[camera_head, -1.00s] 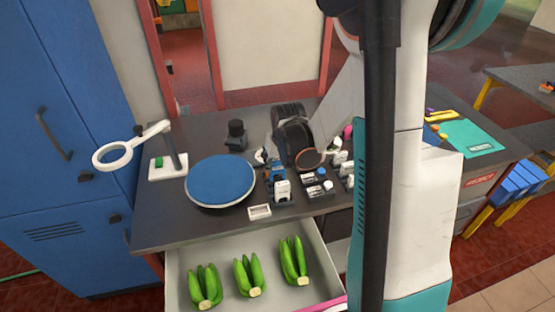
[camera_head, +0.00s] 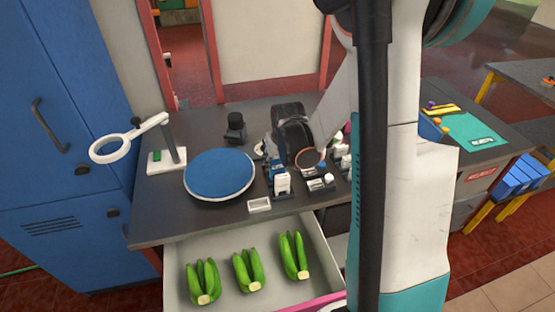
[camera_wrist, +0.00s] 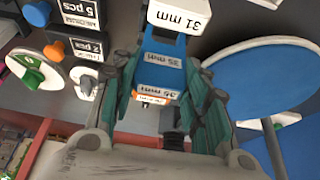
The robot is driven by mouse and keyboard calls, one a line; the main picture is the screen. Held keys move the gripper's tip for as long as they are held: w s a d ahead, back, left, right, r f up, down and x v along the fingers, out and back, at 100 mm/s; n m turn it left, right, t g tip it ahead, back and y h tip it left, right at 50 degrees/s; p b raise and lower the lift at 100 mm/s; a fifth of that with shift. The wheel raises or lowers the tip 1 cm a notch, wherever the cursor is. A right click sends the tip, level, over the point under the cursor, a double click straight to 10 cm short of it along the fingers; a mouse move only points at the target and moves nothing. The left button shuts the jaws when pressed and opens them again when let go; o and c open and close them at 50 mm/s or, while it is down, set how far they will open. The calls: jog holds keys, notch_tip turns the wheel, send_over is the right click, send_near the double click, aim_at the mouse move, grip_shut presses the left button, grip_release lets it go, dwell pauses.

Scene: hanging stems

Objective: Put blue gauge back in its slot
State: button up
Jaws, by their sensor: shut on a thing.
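The blue gauge (camera_wrist: 160,72) is between my gripper's two teal-padded fingers in the wrist view, with a white label on its face. My gripper (camera_wrist: 166,100) is shut on it. A white block marked 31 mm (camera_wrist: 180,16) is just beyond the gauge, and an orange piece with a label (camera_wrist: 155,97) shows below it. In the head view the gauge (camera_head: 277,170) is a small blue patch below my gripper (camera_head: 282,164), behind a white block (camera_head: 282,183). The slot itself cannot be made out.
A round blue-topped stand (camera_head: 218,174) is left of my gripper, with a ring on a post (camera_head: 117,147) farther left. Small labelled holders (camera_head: 318,183) stand to the right. A small white tray (camera_head: 258,205) is in front. An open drawer (camera_head: 222,288) holds green bananas.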

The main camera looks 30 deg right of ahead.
jog(key=shift+f+b, duration=1.05)
jog(key=shift+f, duration=0.15)
jog(key=o, duration=1.1)
jog(key=shift+r, duration=0.1)
jog(key=shift+c, duration=0.2)
jog(key=v, duration=1.2)
jog(key=shift+a, duration=0.1)
